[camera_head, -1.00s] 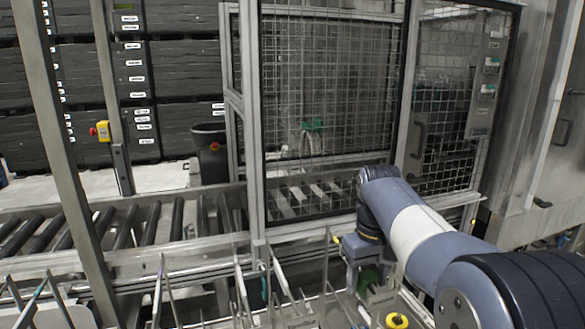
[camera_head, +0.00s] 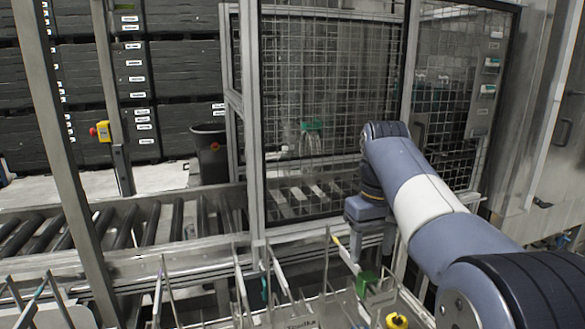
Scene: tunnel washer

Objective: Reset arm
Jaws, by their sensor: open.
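My arm reaches in from the lower right. My gripper (camera_head: 372,262) hangs downward at its end, above the metal rack (camera_head: 300,308) at the bottom of the picture. The jaws are open and I see nothing held between them. A green piece (camera_head: 366,284) shows just below the gripper in the rack. A yellow round knob-like piece (camera_head: 396,320) sits at the bottom edge, right of the green piece. My arm hides part of the area behind it.
A mesh guard fence (camera_head: 330,110) stands behind the rack. A roller conveyor (camera_head: 120,225) runs at the left, with upright metal posts. A black bin (camera_head: 210,155), stacked dark crates (camera_head: 60,90) and a yellow-red emergency stop (camera_head: 102,131) are farther back.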

